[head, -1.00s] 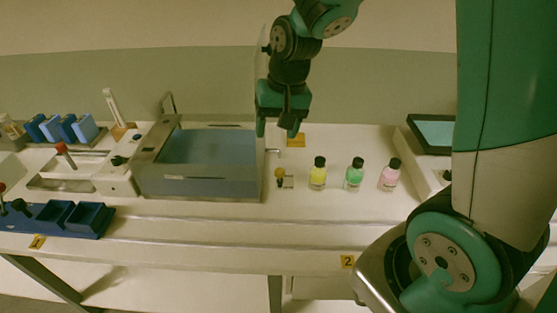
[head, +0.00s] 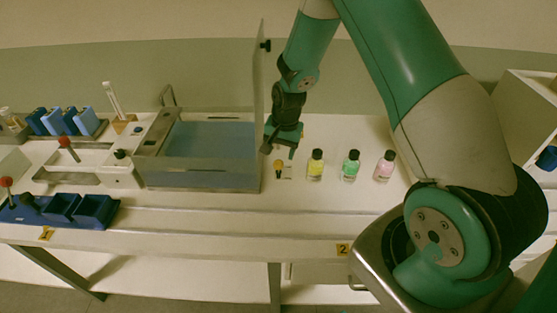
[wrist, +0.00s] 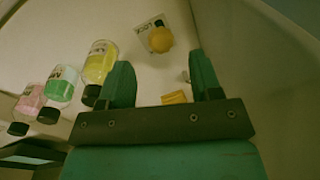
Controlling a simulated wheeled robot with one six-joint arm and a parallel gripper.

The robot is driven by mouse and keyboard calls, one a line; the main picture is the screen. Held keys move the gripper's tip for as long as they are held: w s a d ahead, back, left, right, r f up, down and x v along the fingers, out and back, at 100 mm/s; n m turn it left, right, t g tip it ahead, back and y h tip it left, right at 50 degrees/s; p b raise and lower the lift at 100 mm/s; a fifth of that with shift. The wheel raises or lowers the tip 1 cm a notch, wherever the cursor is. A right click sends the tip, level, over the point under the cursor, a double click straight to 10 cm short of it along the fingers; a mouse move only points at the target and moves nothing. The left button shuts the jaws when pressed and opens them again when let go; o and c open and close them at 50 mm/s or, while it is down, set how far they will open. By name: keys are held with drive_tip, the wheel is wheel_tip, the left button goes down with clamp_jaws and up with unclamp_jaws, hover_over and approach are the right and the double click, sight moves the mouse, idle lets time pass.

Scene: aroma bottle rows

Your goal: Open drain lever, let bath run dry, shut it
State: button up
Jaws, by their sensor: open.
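The bath (head: 210,181) is a grey metal tank holding blue liquid. Its clear lid (head: 259,85) stands upright at the right side.
Yellow (head: 315,168), green (head: 350,168) and pink (head: 384,168) bottles stand in a row close to the right of the knob. A blue tray (head: 60,210) and a white unit with a red-knobbed lever (head: 65,143) are at the left.

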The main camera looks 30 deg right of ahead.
sight(278, 163)
drive_tip(key=f, duration=0.4)
drive_tip(key=f+p, duration=0.1)
drive_tip(key=shift+w+a+f, duration=0.25)
drive_tip(key=shift+f, duration=0.15)
